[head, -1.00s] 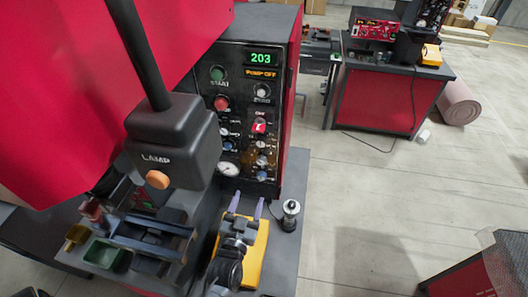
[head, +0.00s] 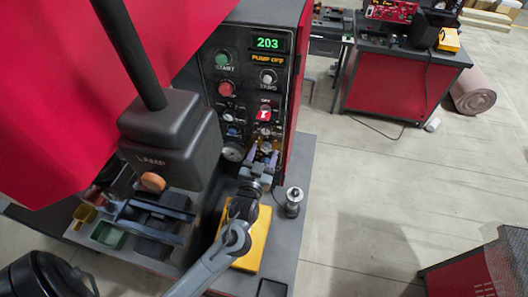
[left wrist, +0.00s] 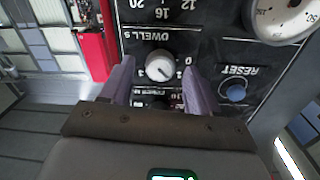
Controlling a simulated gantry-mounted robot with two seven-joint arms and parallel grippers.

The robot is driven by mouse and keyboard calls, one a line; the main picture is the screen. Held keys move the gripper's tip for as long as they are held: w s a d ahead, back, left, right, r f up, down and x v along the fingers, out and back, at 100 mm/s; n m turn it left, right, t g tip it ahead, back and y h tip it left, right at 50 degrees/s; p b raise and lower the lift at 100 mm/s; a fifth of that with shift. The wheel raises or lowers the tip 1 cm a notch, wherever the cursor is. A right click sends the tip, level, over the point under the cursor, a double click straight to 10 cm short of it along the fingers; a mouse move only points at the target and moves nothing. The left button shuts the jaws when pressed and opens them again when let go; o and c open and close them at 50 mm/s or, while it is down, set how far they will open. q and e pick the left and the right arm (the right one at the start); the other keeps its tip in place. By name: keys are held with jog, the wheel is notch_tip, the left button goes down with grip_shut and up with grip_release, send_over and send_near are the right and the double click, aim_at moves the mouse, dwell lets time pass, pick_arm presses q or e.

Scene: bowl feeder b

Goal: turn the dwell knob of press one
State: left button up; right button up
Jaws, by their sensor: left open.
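The dwell knob (left wrist: 159,68) is a small round light knob with a white pointer, on the dark panel of the press. Its DWELL S label appears upside down in the left wrist view. My left gripper (left wrist: 157,72) is open, with one pale purple finger on each side of the knob in that view. I see no finger touching the knob. In the head view the left gripper (head: 263,155) is at the lower right of the panel, and the knob (head: 266,147) shows between its fingertips. My right gripper is out of view.
A blue RESET button (left wrist: 236,93) and a pressure gauge (left wrist: 285,20) sit near the knob. Above are a red lit switch (head: 264,114) and a green 203 display (head: 268,43). A black lamp box (head: 170,140) hangs left. A metal cylinder (head: 293,202) stands on the ledge.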

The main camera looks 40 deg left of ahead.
pick_arm(q)
jog(key=shift+w+a, duration=0.15)
jog(key=shift+w, duration=0.15)
jog(key=c, duration=1)
jog(key=shift+r+m+p, duration=0.15)
jog(key=shift+m+p, duration=0.25)
jog(key=shift+p, duration=0.4)
jog(key=shift+c, duration=0.2)
jog(key=m+p, duration=0.5)
jog(key=p, duration=0.2)
jog(key=shift+r, duration=0.1)
jog(key=shift+f+m+p, duration=0.2)
jog(key=shift+m+p, duration=1.05)
jog(key=shift+m, duration=0.15)
